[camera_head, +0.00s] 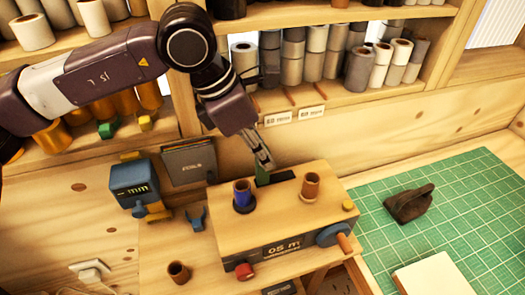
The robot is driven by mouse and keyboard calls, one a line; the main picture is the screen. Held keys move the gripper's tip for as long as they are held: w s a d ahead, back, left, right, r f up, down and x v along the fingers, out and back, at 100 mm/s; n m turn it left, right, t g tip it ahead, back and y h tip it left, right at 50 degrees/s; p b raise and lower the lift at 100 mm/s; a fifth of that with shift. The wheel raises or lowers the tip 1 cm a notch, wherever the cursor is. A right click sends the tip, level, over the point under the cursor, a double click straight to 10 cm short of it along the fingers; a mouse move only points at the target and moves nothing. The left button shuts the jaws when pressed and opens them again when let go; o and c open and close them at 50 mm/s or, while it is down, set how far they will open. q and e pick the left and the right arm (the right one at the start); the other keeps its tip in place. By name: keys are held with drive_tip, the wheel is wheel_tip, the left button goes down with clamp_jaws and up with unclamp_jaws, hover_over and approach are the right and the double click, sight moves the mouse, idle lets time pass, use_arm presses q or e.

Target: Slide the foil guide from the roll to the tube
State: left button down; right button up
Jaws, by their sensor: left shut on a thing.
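A wooden winding machine (290,222) stands in the middle. On its top left is the roll (242,194), blue foil around a brown core. The brown tube (310,187) stands upright on its right. The green foil guide (262,177) is at the machine's back, between roll and tube and nearer the roll. My left gripper (265,162) reaches down from above and is shut on the foil guide. The guide's lower end and any foil strand cannot be made out. My right gripper is out of view.
The machine carries a red knob (245,271), a yellow button (348,205) and a blue crank wheel (333,235). A blue meter (135,185) and a small brown tube (178,272) are at left. A green cutting mat (450,200) lies at right. Shelves of rolls stand behind.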

use_arm(q)
drive_tip(key=shift+w+d+f+b, duration=0.1)
drive_tip(key=shift+d+b, duration=0.2)
drive_tip(key=shift+b, duration=0.05)
drive_tip(key=d+b, duration=0.1)
drive_tip(key=d, duration=0.1)
drive_tip(key=w+d+b, duration=0.1)
drive_tip(key=d+b, duration=0.1)
drive_tip(key=shift+w+d, duration=0.2)
drive_tip(key=shift+d, duration=0.1)
drive_tip(key=shift+a+r, duration=0.1)
drive_tip(key=shift+r, duration=0.1)
drive_tip(key=c, duration=2.1)
unclamp_jaws()
drive_tip(key=shift+o, duration=1.3)
drive_tip(key=shift+d, duration=0.25)
drive_tip(key=shift+a, duration=0.1)
